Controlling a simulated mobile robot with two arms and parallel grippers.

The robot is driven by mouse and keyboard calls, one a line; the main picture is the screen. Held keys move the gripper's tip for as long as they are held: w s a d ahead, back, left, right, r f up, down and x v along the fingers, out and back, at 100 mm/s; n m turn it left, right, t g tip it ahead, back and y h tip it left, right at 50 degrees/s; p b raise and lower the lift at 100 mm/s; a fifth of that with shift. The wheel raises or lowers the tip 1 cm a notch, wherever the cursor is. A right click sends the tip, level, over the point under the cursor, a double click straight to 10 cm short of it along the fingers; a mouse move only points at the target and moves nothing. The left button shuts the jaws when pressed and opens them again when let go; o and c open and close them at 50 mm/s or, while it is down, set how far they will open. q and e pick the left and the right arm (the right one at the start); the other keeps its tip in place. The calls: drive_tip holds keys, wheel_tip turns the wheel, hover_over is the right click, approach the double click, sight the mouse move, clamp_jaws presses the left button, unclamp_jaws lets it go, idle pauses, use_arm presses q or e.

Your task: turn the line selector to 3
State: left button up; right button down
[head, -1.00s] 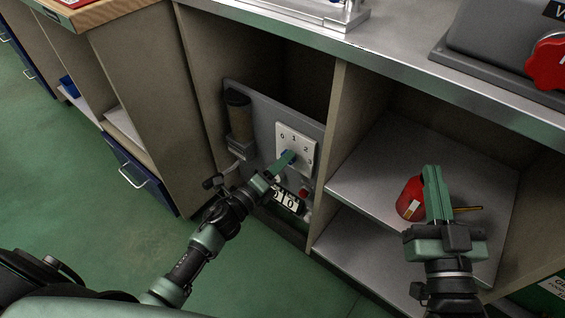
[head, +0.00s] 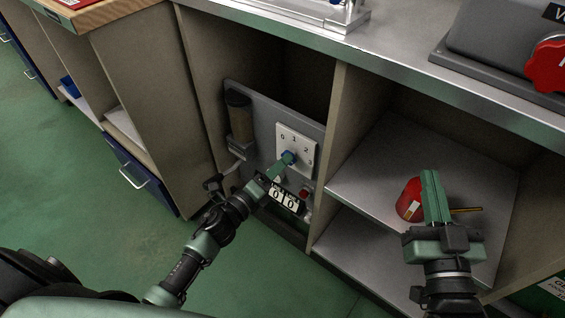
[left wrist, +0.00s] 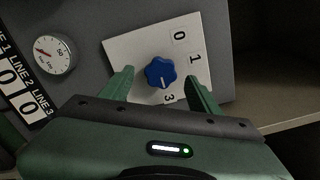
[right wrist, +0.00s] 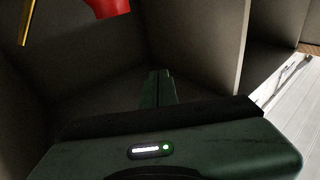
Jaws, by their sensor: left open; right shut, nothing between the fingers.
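The line selector is a blue lobed knob (left wrist: 160,73) on a white plate (left wrist: 115,50) with numbers. In the left wrist view a pale mark on the knob points toward the 3; 0 and 1 also show, and a finger hides the 2. In the head view the knob (head: 289,157) is on the grey panel inside the cabinet. My left gripper (left wrist: 160,76) is open, its fingertips on either side of the knob in the picture; contact is not visible. It also shows in the head view (head: 279,167). My right gripper (head: 431,173) is shut and empty at the right compartment.
A gauge (left wrist: 55,54) and a line counter (head: 284,197) showing zeros are on the panel, with a red button (head: 304,193) nearby. A red object (head: 410,198) sits on the shelf (head: 365,180) beside my right gripper. A divider (head: 335,150) separates the compartments.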

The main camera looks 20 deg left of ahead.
use_arm(q)
drive_tip(key=v, duration=0.6)
use_arm(e)
drive_tip(key=f, duration=0.1)
drive_tip(key=f+g, duration=0.1)
drive_tip(key=f, duration=0.1)
drive_tip(key=shift+d+g+h, duration=0.25)
drive_tip(key=shift+g+h, duration=0.05)
drive_tip(key=shift+h, duration=0.1)
